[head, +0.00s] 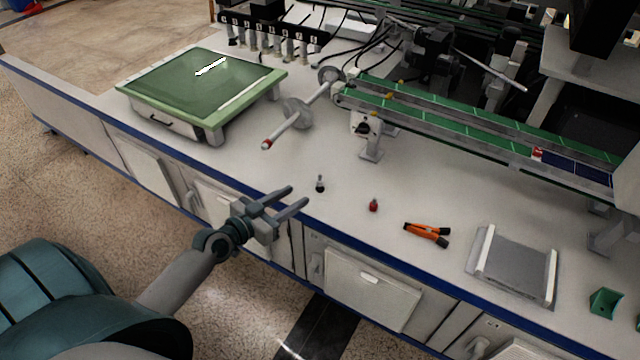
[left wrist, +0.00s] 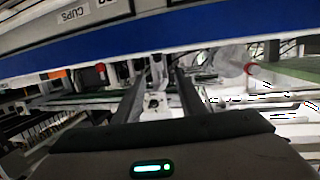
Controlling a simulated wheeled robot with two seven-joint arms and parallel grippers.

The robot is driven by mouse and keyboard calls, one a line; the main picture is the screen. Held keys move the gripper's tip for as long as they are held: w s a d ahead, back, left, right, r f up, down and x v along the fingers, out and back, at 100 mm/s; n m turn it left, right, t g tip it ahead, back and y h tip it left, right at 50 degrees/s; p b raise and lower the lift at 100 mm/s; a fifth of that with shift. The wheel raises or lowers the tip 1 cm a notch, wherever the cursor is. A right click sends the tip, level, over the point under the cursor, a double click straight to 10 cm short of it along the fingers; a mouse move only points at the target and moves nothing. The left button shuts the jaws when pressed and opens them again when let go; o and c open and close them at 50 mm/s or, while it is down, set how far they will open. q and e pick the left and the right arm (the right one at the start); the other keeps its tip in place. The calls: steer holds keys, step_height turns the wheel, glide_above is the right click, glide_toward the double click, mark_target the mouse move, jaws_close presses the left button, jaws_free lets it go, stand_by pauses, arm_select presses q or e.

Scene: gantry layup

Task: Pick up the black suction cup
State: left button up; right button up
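The black suction cup (head: 320,185), small with a pale stem on top and a dark base, stands upright on the white bench top in the head view. My left gripper (head: 298,196) is open and empty, in front of the bench's blue front edge. Its two fingers point toward the cup, which is a short gap beyond the tips. The left wrist view shows the two fingers (left wrist: 160,72) spread apart; I cannot clearly make out the cup between them. A red suction cup (head: 374,205) stands to the right. My right gripper is in neither view.
Orange-handled pliers (head: 427,233) and a grey tray (head: 514,264) lie farther right on the bench (head: 345,235). A green-topped box (head: 205,85) sits at the back left. A rod with a red tip (head: 285,130) and a conveyor (head: 470,130) are behind the cup.

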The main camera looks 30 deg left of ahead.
mark_target(318, 185)
arm_select(q)
steer(key=shift+x, duration=3)
steer(key=shift+f, duration=0.1)
steer(key=shift+x, duration=2.6)
steer(key=shift+d+f, duration=0.15)
steer(key=shift+d, duration=0.05)
steer(key=shift+s, duration=0.1)
steer(key=shift+c, duration=0.2)
jaws_close()
